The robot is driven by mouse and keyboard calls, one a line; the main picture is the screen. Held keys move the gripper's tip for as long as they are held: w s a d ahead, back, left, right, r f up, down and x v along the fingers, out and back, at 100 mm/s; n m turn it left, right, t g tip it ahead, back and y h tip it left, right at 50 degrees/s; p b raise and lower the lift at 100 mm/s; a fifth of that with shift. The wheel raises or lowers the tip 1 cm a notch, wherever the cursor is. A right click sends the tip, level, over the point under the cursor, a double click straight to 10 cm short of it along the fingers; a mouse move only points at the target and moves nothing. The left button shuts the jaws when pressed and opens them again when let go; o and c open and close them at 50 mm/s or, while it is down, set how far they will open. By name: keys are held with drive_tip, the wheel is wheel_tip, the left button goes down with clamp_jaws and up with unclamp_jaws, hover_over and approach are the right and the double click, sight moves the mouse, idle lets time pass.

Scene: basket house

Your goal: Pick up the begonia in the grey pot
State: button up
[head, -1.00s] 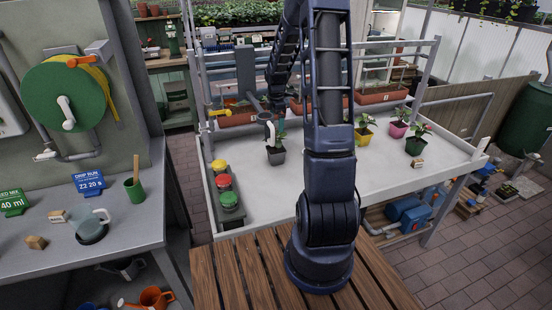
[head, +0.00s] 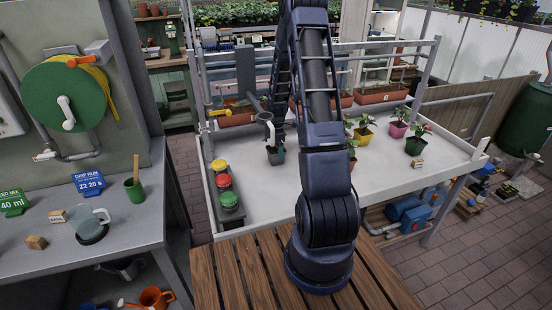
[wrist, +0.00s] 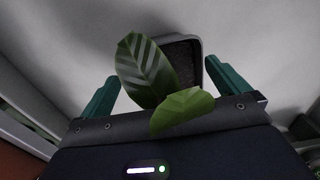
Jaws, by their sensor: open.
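The grey pot (head: 275,158) stands on the white bench top, in its left part. In the wrist view the square grey pot (wrist: 195,43) with dark soil lies beyond and between my fingers. The plant's broad leaves (wrist: 146,68), one dark with pale stripes, reach back toward the palm and hide part of the rim. My gripper (wrist: 162,76) is open, with a green finger on each side of the plant. In the head view my gripper (head: 279,138) is down at the plant, just above the pot; the fingertips are hard to make out. I see no contact with the pot.
A yellow pot (head: 363,137), a pink pot (head: 398,130) and a dark green pot (head: 414,146) with plants stand to the right. A box with yellow, red and green buttons (head: 224,182) lies at the bench's left edge. Planter boxes (head: 381,94) line the back.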

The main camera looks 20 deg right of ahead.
sight(276, 152)
drive_tip(key=f, duration=0.4)
drive_tip(key=shift+s+a+f, duration=0.15)
drive_tip(key=shift+s+f, duration=0.15)
drive_tip(key=shift+f, duration=0.1)
drive_tip(key=c, duration=1.2)
